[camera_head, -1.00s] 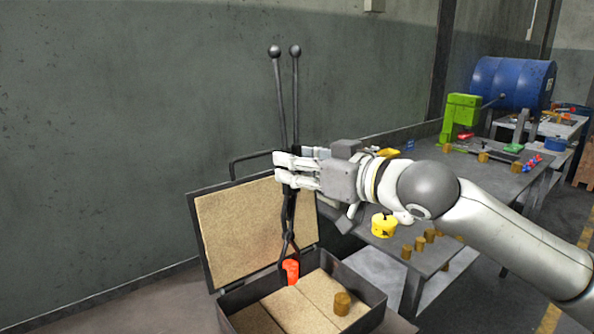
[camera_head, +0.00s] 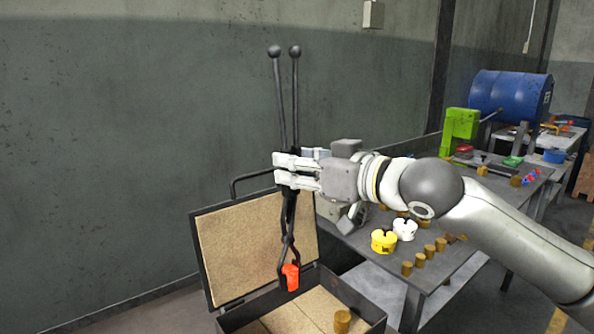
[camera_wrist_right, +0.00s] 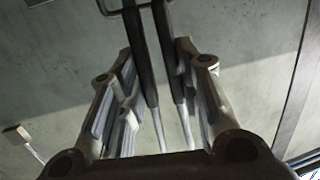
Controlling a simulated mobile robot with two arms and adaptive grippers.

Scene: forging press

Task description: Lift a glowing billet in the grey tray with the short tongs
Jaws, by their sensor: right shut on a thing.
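The grey tray (camera_head: 353,294) is a dark open box with a tan-lined floor, at the bottom of the head view, cut off below. A glowing orange-red billet (camera_head: 291,279) sits between the jaws of the dark short tongs (camera_head: 288,232) and appears raised off the tray floor. The tongs hang upright, jaws down, with two ball-ended handles pointing up. My right gripper (camera_head: 283,171) is shut around the tongs' handles from the right. In the right wrist view, the two handle bars (camera_wrist_right: 160,75) run between its fingers. My left gripper is not in view.
The tray's tan-lined lid (camera_head: 255,250) stands open behind the tongs. A brown billet (camera_head: 342,321) stands in the tray. To the right is a bench with a yellow piece (camera_head: 383,241), a white piece (camera_head: 404,229) and several brown billets. A green press (camera_head: 460,130) and blue barrel (camera_head: 511,97) stand farther back.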

